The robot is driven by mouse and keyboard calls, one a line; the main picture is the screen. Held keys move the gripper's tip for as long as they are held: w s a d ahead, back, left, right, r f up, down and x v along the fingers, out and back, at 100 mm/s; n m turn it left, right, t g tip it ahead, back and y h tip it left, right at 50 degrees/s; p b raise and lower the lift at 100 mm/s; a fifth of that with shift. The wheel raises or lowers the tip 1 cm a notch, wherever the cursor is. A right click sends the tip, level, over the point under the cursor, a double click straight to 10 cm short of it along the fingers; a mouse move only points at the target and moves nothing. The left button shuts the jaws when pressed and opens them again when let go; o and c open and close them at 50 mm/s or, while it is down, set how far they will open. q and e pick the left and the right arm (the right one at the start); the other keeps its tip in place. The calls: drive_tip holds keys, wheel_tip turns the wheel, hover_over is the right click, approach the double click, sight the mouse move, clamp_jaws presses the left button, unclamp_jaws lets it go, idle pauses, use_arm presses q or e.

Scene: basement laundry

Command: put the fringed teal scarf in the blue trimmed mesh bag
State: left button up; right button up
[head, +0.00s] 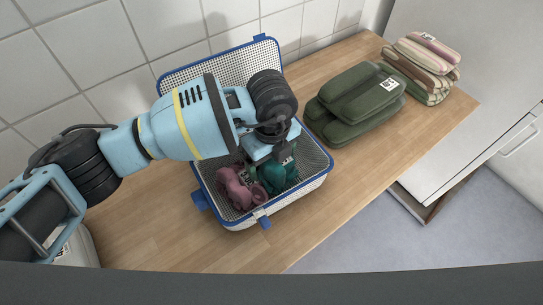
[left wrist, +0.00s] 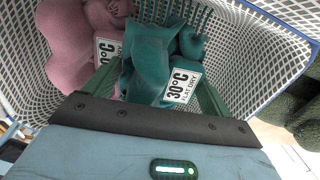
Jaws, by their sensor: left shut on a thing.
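The blue trimmed mesh bag (head: 318,177) stands open on the counter, with its lid leaning back against the tiled wall. My left gripper (head: 282,157) reaches down inside the bag and is shut on the fringed teal scarf (head: 280,178). In the left wrist view the scarf (left wrist: 148,62) is bunched between the fingers, its fringe pointing away, with a white 30°C label on it. A pink item (head: 236,187) lies in the bag just left of the scarf; it also shows in the left wrist view (left wrist: 68,40). Whether the scarf touches the bag's floor is hidden. My right gripper is not in view.
Folded dark green textiles (head: 357,103) lie on the wooden counter (head: 340,214) right of the bag. A stack of striped brown, cream and green cloths (head: 425,65) lies farther back right. The counter's front edge is clear, beside a white cabinet.

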use_arm(q)
drive_tip(key=shift+f, duration=0.1)
drive_tip(key=o, duration=1)
drive_tip(key=shift+f, duration=0.15)
wheel_tip(320, 180, up, 14)
drive_tip(key=shift+f+p, duration=0.25)
drive_tip(key=shift+p, duration=0.2)
